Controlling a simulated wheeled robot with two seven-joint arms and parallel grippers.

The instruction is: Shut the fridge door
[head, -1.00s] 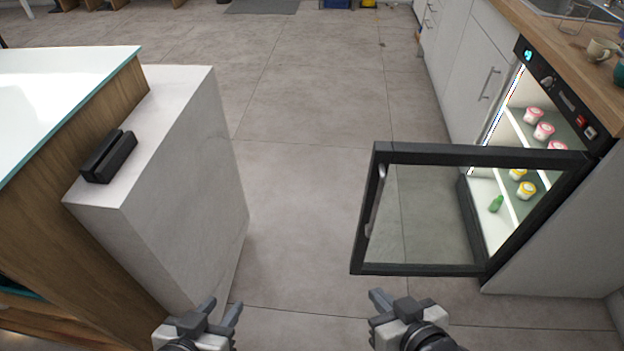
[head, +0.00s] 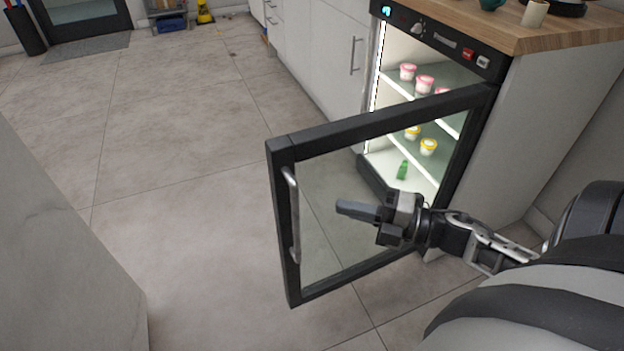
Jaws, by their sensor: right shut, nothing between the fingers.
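The fridge (head: 440,47) is built under the wooden counter at the right, its lit inside showing. Its black-framed glass door (head: 375,127) stands wide open, swung out toward me. A metal handle (head: 291,215) runs up the door's free edge at the left. My right gripper (head: 345,209) is shut and empty, in front of the glass on the near side, pointing left toward the handle. A gap shows between its fingertips and the handle; whether it touches the glass I cannot tell. My left gripper is out of view.
A pale block (head: 50,250) is at lower left. The floor (head: 180,180) between is clear.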

